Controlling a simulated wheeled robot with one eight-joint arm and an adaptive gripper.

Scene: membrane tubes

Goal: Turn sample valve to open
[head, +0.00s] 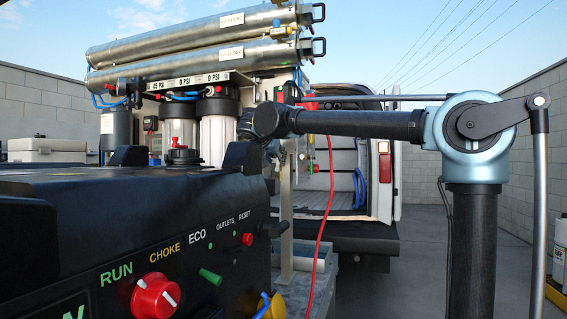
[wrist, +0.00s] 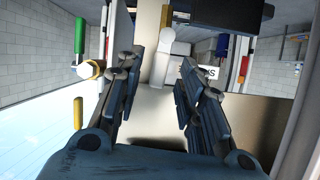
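I cannot tell for certain which handle is the sample valve; no label naming it is readable. In the wrist view, a brass-and-white valve (wrist: 92,69) with a yellow handle (wrist: 78,113) is left of my gripper (wrist: 163,72). A white fitting (wrist: 172,43) on a beige post appears beyond the fingertips.
The black generator panel (head: 175,240) with a red knob (head: 156,296) fills the near left. Silver membrane tubes (head: 190,35) lie above white filter housings (head: 217,140). A red cable (head: 324,220) hangs near my arm.

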